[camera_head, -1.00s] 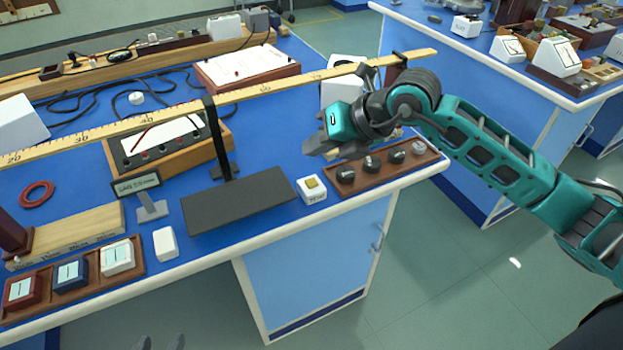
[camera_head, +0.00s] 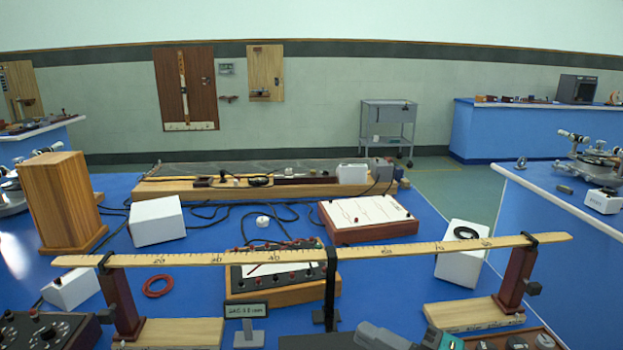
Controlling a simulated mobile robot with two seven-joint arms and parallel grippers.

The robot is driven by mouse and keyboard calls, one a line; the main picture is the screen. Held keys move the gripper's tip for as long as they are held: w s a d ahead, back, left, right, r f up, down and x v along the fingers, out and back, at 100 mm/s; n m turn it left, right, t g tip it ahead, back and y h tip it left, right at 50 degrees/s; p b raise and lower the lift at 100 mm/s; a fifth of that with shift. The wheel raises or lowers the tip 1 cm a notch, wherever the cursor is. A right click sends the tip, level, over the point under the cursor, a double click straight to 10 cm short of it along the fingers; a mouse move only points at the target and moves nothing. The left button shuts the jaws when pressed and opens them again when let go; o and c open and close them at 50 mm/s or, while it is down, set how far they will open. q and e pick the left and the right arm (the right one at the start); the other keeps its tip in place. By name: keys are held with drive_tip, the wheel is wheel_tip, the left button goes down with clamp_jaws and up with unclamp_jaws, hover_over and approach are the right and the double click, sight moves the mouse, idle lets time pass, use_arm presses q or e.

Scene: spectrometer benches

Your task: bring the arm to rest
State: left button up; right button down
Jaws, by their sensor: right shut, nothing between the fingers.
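My right gripper (camera_head: 376,336) shows only in part at the bottom edge of the head view, grey fingers with a bit of teal wrist to their right. It is shut and empty. It is in front of the wooden metre rule (camera_head: 400,251), low in the picture, near the dark flat plate (camera_head: 305,342) under the rule's black middle stand (camera_head: 331,290). The rest of my right arm is cut off below the picture. My left gripper is not in view.
The blue bench holds a rule support (camera_head: 516,275) at right, a boxed panel (camera_head: 290,294), a red ring (camera_head: 158,286), a wooden block (camera_head: 62,200) and white boxes. A grey trolley (camera_head: 388,128) stands by the far wall. Floor shows between the benches.

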drive_tip(key=s+d+f+m+t+h+p, duration=0.1)
drive_tip(key=d+f+m+t+h, duration=0.35)
drive_tip(key=m, duration=0.45)
drive_tip(key=s+d+f+m+t+h, duration=0.1)
drive_tip(key=d+f+m+h, duration=0.2)
drive_tip(key=f+m+h, duration=0.5)
drive_tip(key=s+d+f+m+g+h, duration=0.1)
drive_tip(key=s+f+m+g, duration=0.4)
drive_tip(key=s+f, duration=0.4)
drive_tip(key=shift+s+f+m+g+p, duration=0.4)
drive_tip(key=shift+f+m, duration=0.2)
drive_tip(key=shift+m, duration=0.3)
